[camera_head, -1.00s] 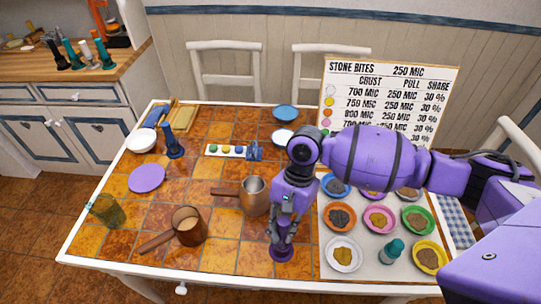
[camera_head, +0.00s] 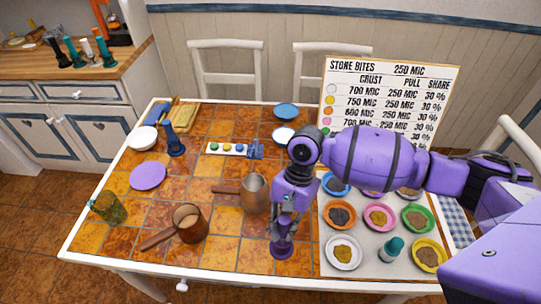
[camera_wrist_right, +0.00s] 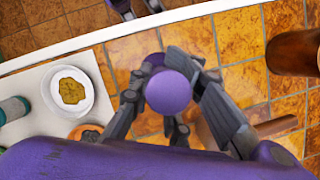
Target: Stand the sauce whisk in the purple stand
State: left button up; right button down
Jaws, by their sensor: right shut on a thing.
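My right gripper (camera_head: 284,225) is low over the front of the table and shut. In the right wrist view its fingers (camera_wrist_right: 170,105) close around a purple piece with a round end (camera_wrist_right: 168,92), which looks like the sauce whisk's handle. The purple stand (camera_head: 282,250) shows as a round base on the tiles directly below the gripper. A bit of purple also shows behind the round end in the wrist view. The whisk's lower end is hidden, so I cannot tell how far it is inside the stand. My left gripper is not in view.
A copper pot (camera_head: 256,193) stands close behind and left of the gripper. A copper pan (camera_head: 188,224) is further left. A white tray (camera_head: 330,262) with bowls of powder and a teal bottle (camera_head: 391,249) is close on the right. A blue upright stand (camera_head: 174,145) is back left.

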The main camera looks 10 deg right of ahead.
jog(key=c, duration=1.5)
grip_release()
jog(key=shift+r, duration=0.1)
jog(key=v, duration=1.2)
